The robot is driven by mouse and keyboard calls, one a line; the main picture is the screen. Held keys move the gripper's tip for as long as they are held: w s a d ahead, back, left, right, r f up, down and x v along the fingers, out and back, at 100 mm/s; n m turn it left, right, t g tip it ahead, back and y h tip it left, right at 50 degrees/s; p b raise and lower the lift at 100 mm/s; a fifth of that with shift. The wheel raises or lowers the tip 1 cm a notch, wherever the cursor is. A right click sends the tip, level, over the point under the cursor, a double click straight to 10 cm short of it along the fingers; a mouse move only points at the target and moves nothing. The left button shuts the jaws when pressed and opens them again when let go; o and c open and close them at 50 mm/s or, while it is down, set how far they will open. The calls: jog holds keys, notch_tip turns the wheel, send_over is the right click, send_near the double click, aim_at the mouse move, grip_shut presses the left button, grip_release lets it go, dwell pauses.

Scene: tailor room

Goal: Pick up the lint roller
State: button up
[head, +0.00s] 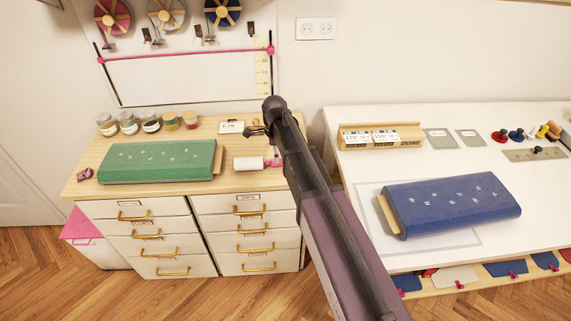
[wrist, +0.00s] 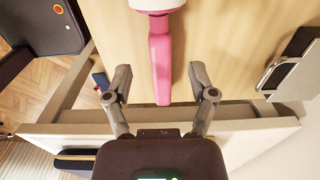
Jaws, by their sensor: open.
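The lint roller (head: 248,163) lies on the wooden top of the left drawer cabinet, near its right end. It has a white roll and a pink handle, and my arm partly covers the handle end in the head view. In the wrist view the pink handle of the lint roller (wrist: 160,58) points down towards my gripper (wrist: 160,84), and the white roll is cut off at the top edge. My gripper is open and empty, its two fingers apart on either side of the handle's line.
A green fabric bolt (head: 157,160) lies left of the roller on the cabinet top (head: 120,190). Several jars (head: 150,122) and a small white card box (head: 231,127) stand behind. A white table (head: 350,170) with a blue fabric bolt (head: 452,204) is at the right.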

jog(key=shift+a+f+b, duration=0.1)
jog(key=shift+f+b, duration=1.95)
jog(key=shift+f, duration=0.2)
grip_shut()
